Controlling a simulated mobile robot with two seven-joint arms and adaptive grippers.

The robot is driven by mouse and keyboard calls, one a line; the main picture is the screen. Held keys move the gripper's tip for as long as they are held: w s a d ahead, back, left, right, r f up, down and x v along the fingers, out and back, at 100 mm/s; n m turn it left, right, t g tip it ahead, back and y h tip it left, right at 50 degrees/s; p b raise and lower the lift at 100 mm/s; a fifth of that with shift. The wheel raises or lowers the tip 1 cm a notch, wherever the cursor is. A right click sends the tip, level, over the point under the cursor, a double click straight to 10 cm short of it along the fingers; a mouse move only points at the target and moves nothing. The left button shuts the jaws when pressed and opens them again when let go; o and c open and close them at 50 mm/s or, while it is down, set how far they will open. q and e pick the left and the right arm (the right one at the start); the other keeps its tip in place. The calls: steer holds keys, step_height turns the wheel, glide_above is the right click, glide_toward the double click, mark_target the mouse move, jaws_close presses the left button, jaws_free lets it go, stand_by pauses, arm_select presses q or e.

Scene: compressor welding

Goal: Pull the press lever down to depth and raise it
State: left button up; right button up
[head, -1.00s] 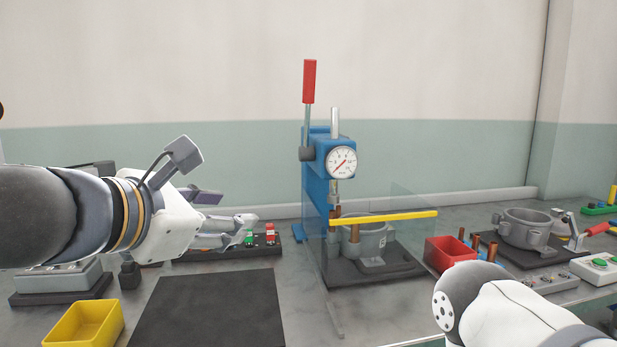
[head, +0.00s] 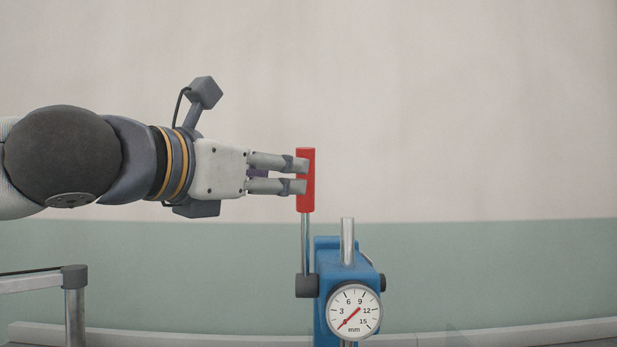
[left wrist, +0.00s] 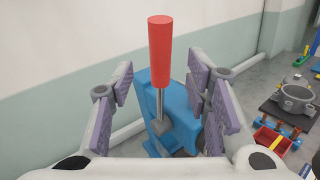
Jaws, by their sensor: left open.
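The press lever stands upright, with a red handle (head: 306,200) on a metal rod beside the blue press (head: 328,290). The dial gauge (head: 354,312) on the press front has its red needle at the lower left, near the low end of the scale. My left gripper (head: 301,173) is level with the red handle, its fingertips overlapping it in the head view. In the left wrist view the red handle (left wrist: 160,55) rises between the open purple-padded fingers (left wrist: 163,88), with space on both sides. My right gripper is out of view.
The left wrist view shows a red bin (left wrist: 272,139) and a grey pot-like housing (left wrist: 293,98) on the bench to the right. A grey post (head: 75,305) stands at the lower left of the head view. The wall behind is bare.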

mark_target(300, 177)
arm_select(q)
steer(key=x, duration=0.8)
steer(key=shift+c, duration=0.4)
jaws_close()
